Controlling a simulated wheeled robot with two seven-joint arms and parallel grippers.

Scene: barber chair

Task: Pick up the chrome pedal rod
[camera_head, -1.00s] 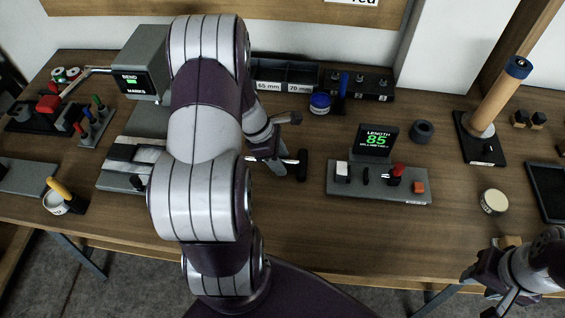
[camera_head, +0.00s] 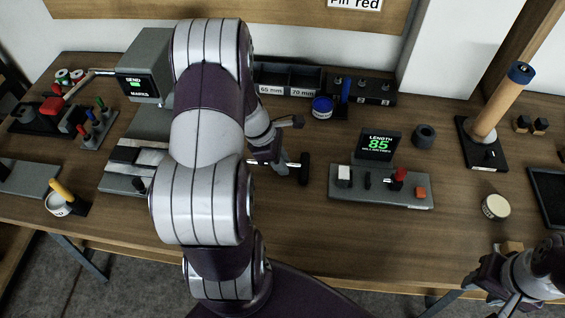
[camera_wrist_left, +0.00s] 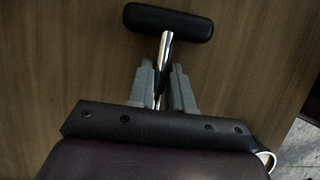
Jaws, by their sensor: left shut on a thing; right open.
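The chrome pedal rod (camera_wrist_left: 165,48) is a thin shiny bar with a black rounded crosspiece at its end, making a T. In the left wrist view it runs back from the crosspiece (camera_wrist_left: 168,21) between the two grey fingers of my left gripper (camera_wrist_left: 163,72), which is shut on it. In the head view the black crosspiece (camera_head: 304,168) shows just right of my left gripper (camera_head: 279,164), and the arm hides part of the area. I cannot tell whether the rod touches the table. My right gripper (camera_head: 479,281) is open and empty at the lower right, far from the rod.
A grey station with a "LENGTH 85" display (camera_head: 379,145) stands to the right of the rod. Labelled bins (camera_head: 288,78) and a blue-lidded jar (camera_head: 322,106) lie behind. A bending machine (camera_head: 147,75) is at left. The table front (camera_head: 330,240) is clear.

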